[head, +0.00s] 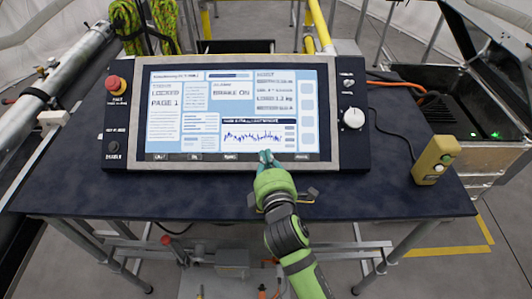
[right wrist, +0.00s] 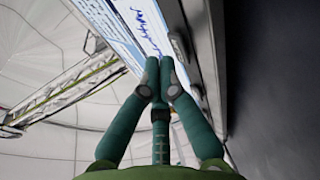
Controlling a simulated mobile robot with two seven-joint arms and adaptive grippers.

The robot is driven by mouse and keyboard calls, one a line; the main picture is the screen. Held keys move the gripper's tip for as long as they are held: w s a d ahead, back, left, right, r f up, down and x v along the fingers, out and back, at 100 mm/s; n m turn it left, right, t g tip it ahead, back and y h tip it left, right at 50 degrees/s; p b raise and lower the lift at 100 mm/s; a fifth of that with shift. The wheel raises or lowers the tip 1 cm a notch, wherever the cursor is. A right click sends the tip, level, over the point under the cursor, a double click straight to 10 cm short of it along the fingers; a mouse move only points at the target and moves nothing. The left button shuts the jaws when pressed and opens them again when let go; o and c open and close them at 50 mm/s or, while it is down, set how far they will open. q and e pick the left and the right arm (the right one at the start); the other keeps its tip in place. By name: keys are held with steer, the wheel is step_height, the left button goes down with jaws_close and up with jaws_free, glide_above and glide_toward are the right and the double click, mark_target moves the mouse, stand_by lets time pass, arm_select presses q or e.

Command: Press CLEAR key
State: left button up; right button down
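The control panel (head: 345,150) stands on the dark table with a lit screen (head: 232,110). A row of small dark keys (head: 195,157) runs along the screen's lower edge. Their labels are too small to read, so I cannot tell which is CLEAR. My right gripper (head: 265,156) is at this row, right of the middle, and covers one key. In the right wrist view its green fingers (right wrist: 160,68) are together and empty, with tips close to the panel's lower edge; contact cannot be told. My left gripper is not in view.
A red emergency button (head: 116,84) is on the panel's left and a white knob (head: 353,118) on its right. A yellow button box (head: 434,160) stands at the table's right. The table (head: 130,196) is clear in front of the panel.

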steer(key=shift+s+r, duration=0.1)
steer(key=shift+r, duration=0.1)
steer(key=s+r+p, duration=0.1)
steer(key=r+p, duration=0.1)
steer(key=s+r+p, duration=0.2)
steer(key=shift+p, duration=0.35)
steer(key=shift+w, duration=0.1)
stand_by(0.4)
stand_by(0.4)
